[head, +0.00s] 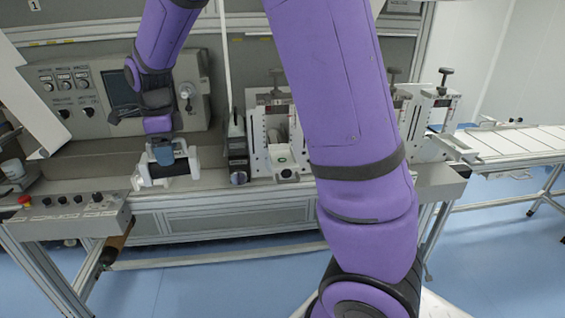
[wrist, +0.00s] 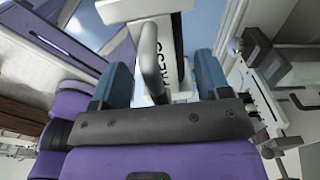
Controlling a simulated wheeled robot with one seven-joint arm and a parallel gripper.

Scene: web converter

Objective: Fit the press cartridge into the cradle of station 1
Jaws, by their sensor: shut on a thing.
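My gripper (head: 167,150) is low over the bench at the left in the head view, pointing down. It is shut on the press cartridge (head: 176,169), a light body with a dark middle. In the wrist view the two blue fingers (wrist: 160,85) stand on either side of the cartridge's grey handle bar (wrist: 150,58). The white cartridge body (wrist: 135,9) shows there with PRESS lettering, partly hidden by the gripper. A white support part (head: 142,183) shows below the cartridge. I cannot tell whether it is the cradle or whether the cartridge is seated.
A number 1 sign (head: 34,6) is at the top left. A control cabinet (head: 75,100) stands behind the gripper. A dark post unit (head: 238,160) and white slotted plates (head: 258,145) stand to the right. A button panel (head: 75,212) is at front left. My arm hides the middle.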

